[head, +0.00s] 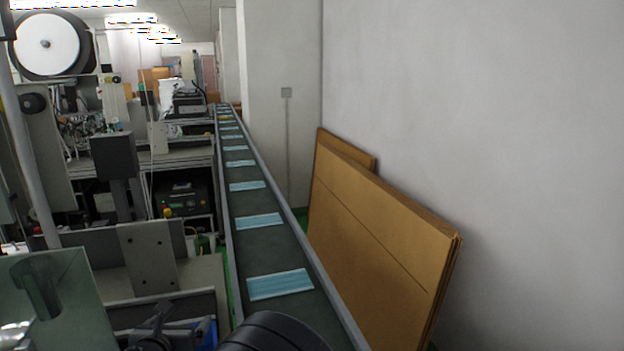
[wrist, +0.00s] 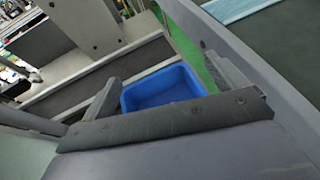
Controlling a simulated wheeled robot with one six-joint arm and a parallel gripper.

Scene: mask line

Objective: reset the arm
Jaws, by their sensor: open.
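My gripper (wrist: 163,68) shows in the wrist view with its two grey fingers spread wide apart and nothing between them. Beyond and below the fingers is a blue bin (wrist: 158,88), which looks empty in the part that shows. In the head view a dark rounded part of my arm (head: 272,333) stands at the bottom edge, in front of the near end of the conveyor. A sliver of the blue bin (head: 208,338) also shows there.
A conveyor (head: 262,198) carries several blue masks (head: 280,284) in a row into the distance. Machinery (head: 112,155) lines its left side. Brown cardboard sheets (head: 375,245) lean on the white wall at right. Green floor (wrist: 190,45) shows beside the conveyor.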

